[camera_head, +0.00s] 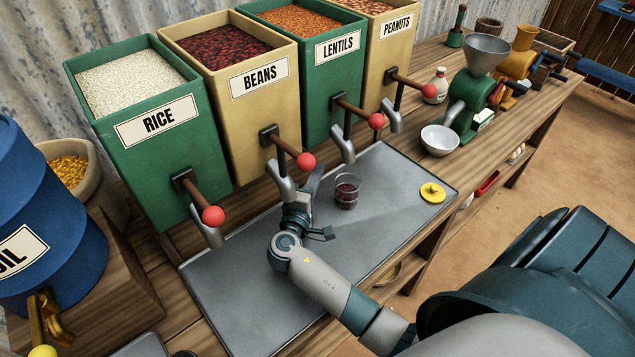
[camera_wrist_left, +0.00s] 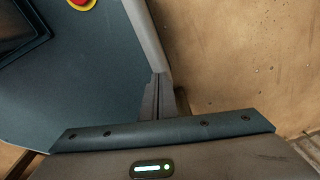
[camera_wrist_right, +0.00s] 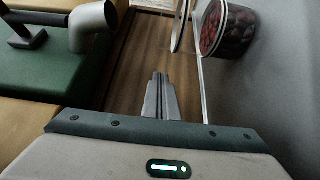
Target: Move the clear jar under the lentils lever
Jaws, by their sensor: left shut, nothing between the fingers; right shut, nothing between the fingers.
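The clear jar (camera_head: 347,190) stands upright on the grey metal tray, with dark red beans inside; it also shows at the upper right of the right wrist view (camera_wrist_right: 226,30). The lentils lever (camera_head: 358,112) has a red ball end and sits on the green LENTILS bin (camera_head: 335,75), above a metal spout (camera_head: 343,147). The jar is in front of that spout, not directly below it. My right gripper (camera_head: 312,172) is shut and empty, left of the jar and near the beans spout; its closed fingers show in the right wrist view (camera_wrist_right: 159,95). My left gripper (camera_wrist_left: 158,95) is shut and empty, away from the counter.
The RICE (camera_head: 150,130), BEANS (camera_head: 245,95) and PEANUTS (camera_head: 395,50) bins stand in the same row. A yellow disc (camera_head: 432,192) lies on the tray (camera_head: 240,310). A white bowl (camera_head: 439,140) and green grinder (camera_head: 470,95) are at the right.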

